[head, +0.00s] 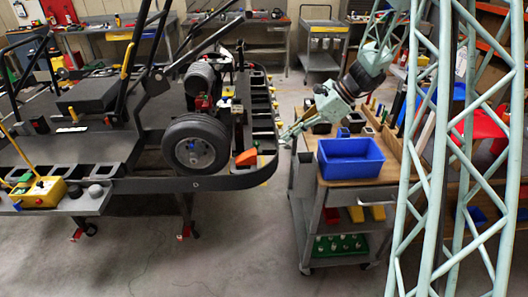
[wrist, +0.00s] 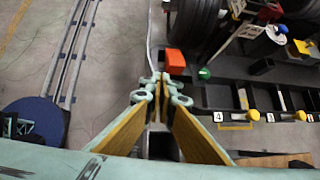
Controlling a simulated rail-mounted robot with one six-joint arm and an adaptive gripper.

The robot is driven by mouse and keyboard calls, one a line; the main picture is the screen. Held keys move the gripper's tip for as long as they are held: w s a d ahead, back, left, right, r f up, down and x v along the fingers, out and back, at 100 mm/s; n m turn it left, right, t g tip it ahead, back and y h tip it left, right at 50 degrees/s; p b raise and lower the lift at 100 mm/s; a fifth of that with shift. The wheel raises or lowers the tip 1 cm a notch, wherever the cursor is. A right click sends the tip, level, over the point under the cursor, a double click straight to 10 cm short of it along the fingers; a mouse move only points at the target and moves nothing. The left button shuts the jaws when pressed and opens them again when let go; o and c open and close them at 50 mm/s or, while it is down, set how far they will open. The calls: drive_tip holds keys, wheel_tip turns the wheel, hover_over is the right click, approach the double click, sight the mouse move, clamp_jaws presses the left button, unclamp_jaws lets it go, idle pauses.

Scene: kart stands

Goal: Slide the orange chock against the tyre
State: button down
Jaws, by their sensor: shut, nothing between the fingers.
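The orange chock (head: 246,157) lies on the dark kart deck, just right of the black tyre (head: 197,145) with its grey hub. In the head view a small gap seems to show between chock and tyre. My gripper (head: 284,142) is to the right of the chock, near the deck's rounded edge, apart from it. In the wrist view the chock (wrist: 175,61) is just beyond my gripper's fingertips (wrist: 160,82), slightly right, with the tyre (wrist: 197,20) behind it. My gripper is shut and empty. I cannot tell its height above the deck.
A row of dark bins (head: 262,120) runs along the deck's right side. A green knob (wrist: 204,73) is close right of the chock. A blue bin (head: 350,160) stands on a wooden-topped cart (head: 318,178) to the right. Floor shows between cart and kart.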

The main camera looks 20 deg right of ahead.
drive_tip(key=shift+m+t, duration=0.3)
drive_tip(key=shift+m, duration=0.6)
drive_tip(key=w+d+f, duration=0.1)
drive_tip(key=f, duration=0.1)
drive_tip(key=w+d+f, duration=0.1)
drive_tip(key=f, duration=0.1)
drive_tip(key=shift+w+d, duration=0.1)
drive_tip(key=shift+d, duration=0.3)
drive_tip(key=shift+a, duration=0.1)
drive_tip(key=b, duration=0.2)
approach(254, 152)
wheel_tip(254, 152, down, 6)
drive_tip(key=w+a, duration=0.1)
drive_tip(key=a, duration=0.1)
drive_tip(key=shift+a, duration=0.3)
drive_tip(key=shift+w+a+r, duration=0.1)
drive_tip(key=shift+a, duration=0.05)
drive_tip(key=shift+w+a, duration=0.25)
drive_tip(key=shift+a, duration=0.25)
drive_tip(key=shift+w+a, duration=0.25)
drive_tip(key=shift+a, duration=0.3)
